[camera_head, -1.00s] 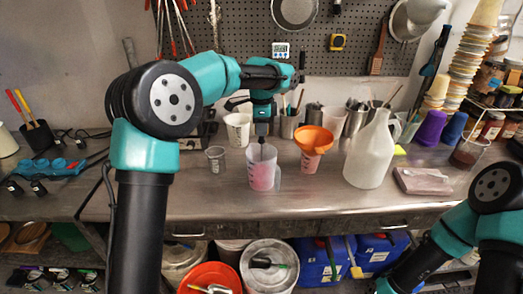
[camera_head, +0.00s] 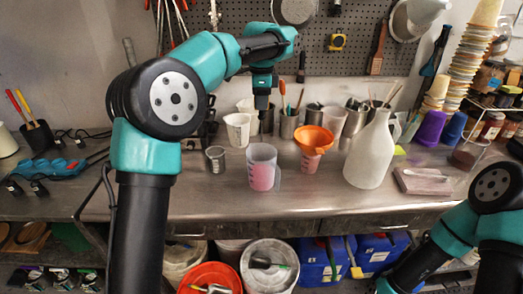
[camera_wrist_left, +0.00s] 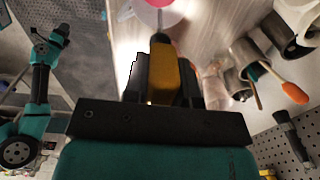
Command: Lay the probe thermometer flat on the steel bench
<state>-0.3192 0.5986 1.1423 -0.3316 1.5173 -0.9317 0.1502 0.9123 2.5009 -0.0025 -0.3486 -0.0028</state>
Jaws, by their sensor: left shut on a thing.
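My left gripper (camera_head: 263,104) is raised above and behind the measuring jug (camera_head: 262,169), which stands on the steel bench (camera_head: 215,212) with pink liquid inside. In the left wrist view the black jaws are shut on the yellow handle of the probe thermometer (camera_wrist_left: 163,72). Its thin stem points away from the jaws toward the jug (camera_wrist_left: 154,18) with the pink liquid; I cannot tell whether the tip is still over it. In the head view the thermometer is not clearly seen. My right gripper is out of view.
A small metal cup (camera_head: 216,159) stands left of the jug. An orange funnel (camera_head: 314,138) sits in a cup to its right, then a large white plastic jug (camera_head: 371,150). Tool pots stand behind. The bench front and left-centre are clear.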

